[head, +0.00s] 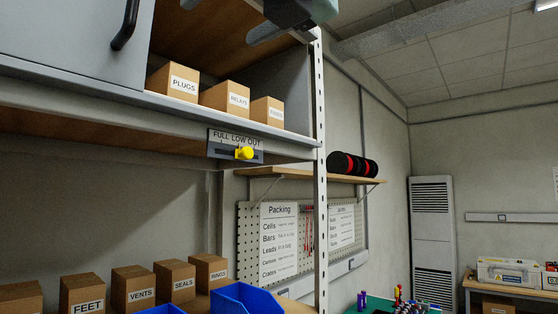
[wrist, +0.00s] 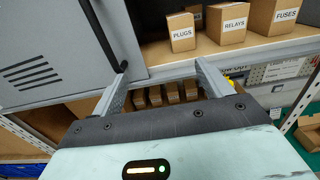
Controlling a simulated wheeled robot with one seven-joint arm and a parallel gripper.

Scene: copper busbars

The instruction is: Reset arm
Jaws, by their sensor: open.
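My gripper (wrist: 162,72) is open and empty, its two grey fingers spread apart in the wrist view. In the head view my gripper (head: 285,30) is partly cut off by the top edge, in front of the upper cabinet's right part. A grey cabinet door (head: 65,35) with a black bar handle (head: 125,25) is at the upper left. In the wrist view the handle (wrist: 100,35) stands left of the fingers, and boxes labelled PLUGS (wrist: 181,32), RELAYS (wrist: 228,24) and FUSES (wrist: 283,16) sit on the shelf beyond them.
A slider plate (head: 220,148) marked FULL LOW OUT has a yellow knob (head: 245,153) under the shelf edge. Several labelled boxes and a blue bin (head: 240,299) stand below. A grey perforated post (head: 320,180) rises at the shelf's right end. Open room lies to the right.

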